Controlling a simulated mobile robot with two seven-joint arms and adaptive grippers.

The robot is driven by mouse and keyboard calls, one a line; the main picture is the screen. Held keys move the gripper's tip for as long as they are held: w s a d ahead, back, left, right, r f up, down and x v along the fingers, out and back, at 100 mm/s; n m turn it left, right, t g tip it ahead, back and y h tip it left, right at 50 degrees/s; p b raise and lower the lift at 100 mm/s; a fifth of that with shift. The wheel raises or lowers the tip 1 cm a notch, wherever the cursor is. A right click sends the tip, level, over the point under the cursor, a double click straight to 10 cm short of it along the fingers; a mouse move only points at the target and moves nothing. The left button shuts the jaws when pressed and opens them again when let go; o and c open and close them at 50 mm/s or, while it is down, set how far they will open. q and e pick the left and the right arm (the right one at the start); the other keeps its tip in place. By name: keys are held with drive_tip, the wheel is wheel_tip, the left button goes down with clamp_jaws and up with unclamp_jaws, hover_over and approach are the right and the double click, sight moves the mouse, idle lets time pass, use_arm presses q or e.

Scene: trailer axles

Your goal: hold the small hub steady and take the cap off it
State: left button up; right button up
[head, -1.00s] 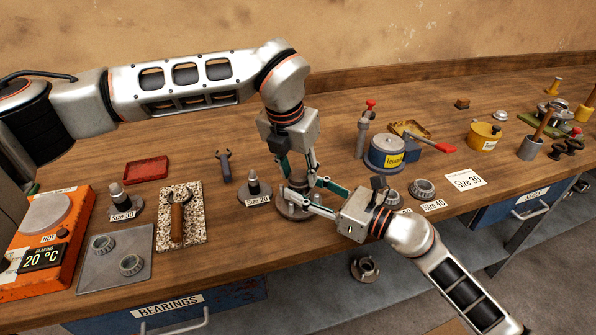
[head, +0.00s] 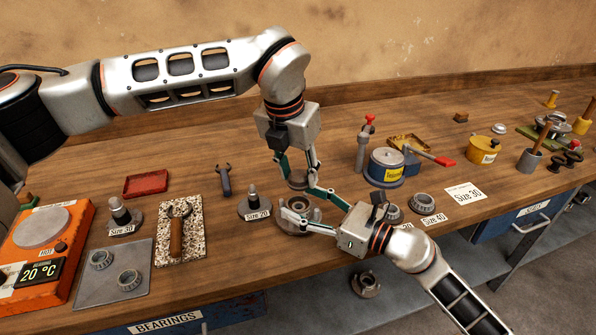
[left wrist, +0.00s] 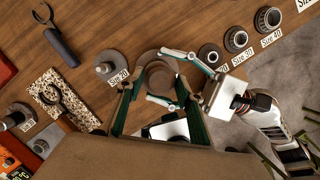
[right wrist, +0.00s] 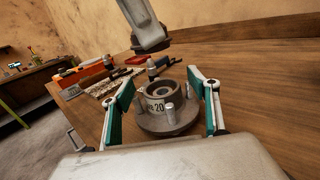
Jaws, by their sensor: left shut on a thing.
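The small hub (right wrist: 165,122), grey with a round flange, an open top and a "20" mark, stands on the bench. It shows below my left gripper in the head view (head: 291,230). The cap also shows between the left fingers in the left wrist view (left wrist: 160,79) and hides most of the hub there.
Bearings (head: 424,203) with size cards lie to the right, near the bench's front edge. A grease pot (head: 386,166) stands behind them. Bare wood lies behind my left gripper.

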drive_tip(key=v, duration=1.2)
drive_tip(key=shift+d, duration=0.1)
